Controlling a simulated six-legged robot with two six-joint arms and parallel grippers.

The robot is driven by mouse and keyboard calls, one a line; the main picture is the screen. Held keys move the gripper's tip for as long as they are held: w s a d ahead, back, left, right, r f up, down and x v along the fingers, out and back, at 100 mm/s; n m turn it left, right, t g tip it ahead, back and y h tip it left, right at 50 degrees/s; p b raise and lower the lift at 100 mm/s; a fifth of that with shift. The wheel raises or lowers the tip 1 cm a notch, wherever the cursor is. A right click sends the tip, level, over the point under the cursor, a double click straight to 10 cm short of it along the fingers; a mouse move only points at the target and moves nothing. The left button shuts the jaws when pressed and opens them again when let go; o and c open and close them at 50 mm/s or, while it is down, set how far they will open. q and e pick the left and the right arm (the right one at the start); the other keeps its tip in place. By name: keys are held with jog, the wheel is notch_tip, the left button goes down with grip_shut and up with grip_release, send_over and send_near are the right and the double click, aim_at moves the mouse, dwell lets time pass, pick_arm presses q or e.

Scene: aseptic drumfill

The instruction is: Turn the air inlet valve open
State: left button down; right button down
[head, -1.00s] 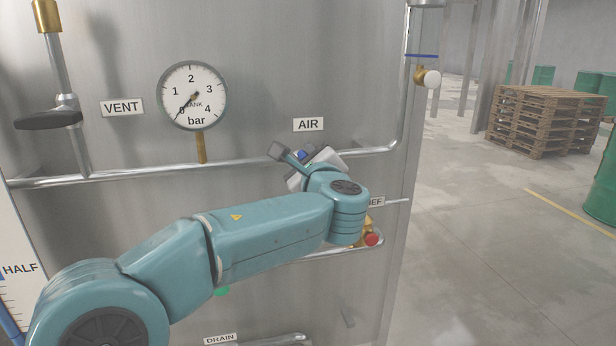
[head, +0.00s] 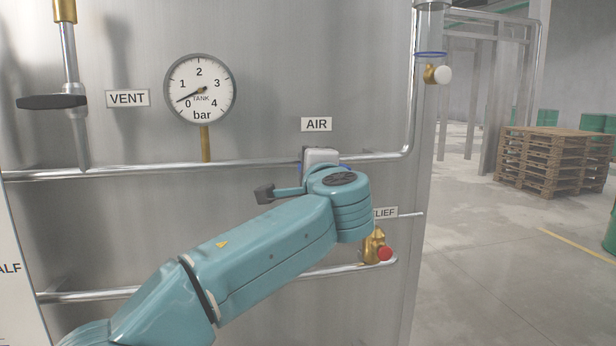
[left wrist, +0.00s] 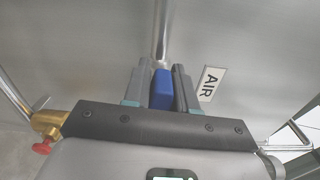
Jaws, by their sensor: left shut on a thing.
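The air inlet valve's blue handle (left wrist: 161,88) sits between the two fingers of my left gripper (left wrist: 160,85) in the left wrist view. The fingers are shut on it. In the head view my left gripper (head: 318,158) is at the pipe under the AIR label (head: 317,124), and my wrist hides most of the valve. The AIR label also shows beside the fingers in the left wrist view (left wrist: 209,84). The tank gauge (head: 200,88) has its needle a little above 0. My right gripper is in neither view.
The brass relief valve (head: 374,246) with a red knob is below and right of my wrist. The vent valve's dark handle (head: 52,102) is at the left. Pallets (head: 553,160) stand far off.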

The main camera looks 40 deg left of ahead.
pick_arm(q)
jog(key=shift+f+n, duration=0.2)
jog(key=shift+n, duration=0.3)
jog(key=shift+b, duration=0.3)
jog(key=c, duration=1)
grip_release()
jog(key=v, duration=1.6)
jog(key=shift+d+b, duration=0.2)
jog(key=shift+b, duration=0.25)
